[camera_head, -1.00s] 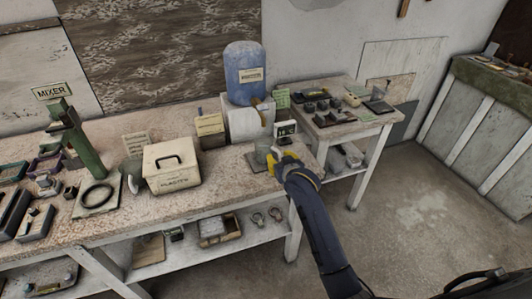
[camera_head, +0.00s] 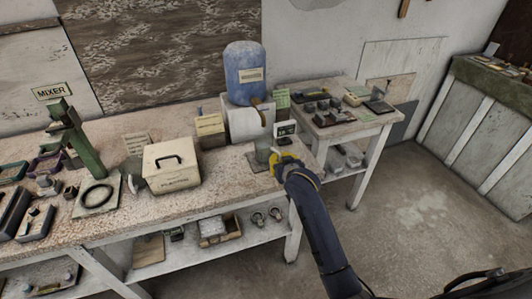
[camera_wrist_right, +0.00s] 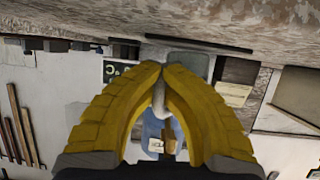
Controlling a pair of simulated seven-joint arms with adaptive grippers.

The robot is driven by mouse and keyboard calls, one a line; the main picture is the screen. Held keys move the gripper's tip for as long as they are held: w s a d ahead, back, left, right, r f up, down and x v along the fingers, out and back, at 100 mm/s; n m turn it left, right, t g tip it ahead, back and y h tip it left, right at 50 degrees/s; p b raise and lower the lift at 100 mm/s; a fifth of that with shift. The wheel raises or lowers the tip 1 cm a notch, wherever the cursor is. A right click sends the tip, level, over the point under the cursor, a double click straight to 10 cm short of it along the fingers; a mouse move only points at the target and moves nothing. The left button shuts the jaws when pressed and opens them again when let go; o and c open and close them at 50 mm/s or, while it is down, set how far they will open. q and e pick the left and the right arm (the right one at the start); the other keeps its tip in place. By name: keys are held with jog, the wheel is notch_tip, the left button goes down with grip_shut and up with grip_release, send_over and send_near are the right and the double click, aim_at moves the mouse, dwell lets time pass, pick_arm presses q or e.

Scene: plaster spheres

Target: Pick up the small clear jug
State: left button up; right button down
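The small clear jug (camera_head: 262,156) stands on a dark mat (camera_head: 252,165) near the right end of the long workbench. It looks grey and see-through. My right gripper (camera_head: 275,161) is at the jug's right side. My left gripper is not in view.
A blue water container (camera_head: 245,75) stands on a white block (camera_head: 245,122) behind the jug. A cream box (camera_head: 171,167) stands to the left. A side table (camera_head: 350,122) with small items is at the right.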

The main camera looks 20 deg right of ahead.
aim_at(279, 153)
jog(key=shift+r, duration=0.25)
jog(key=shift+r, duration=0.6)
notch_tip(279, 153, up, 2)
jog(key=s, duration=1.8)
jog(key=shift+a, duration=0.2)
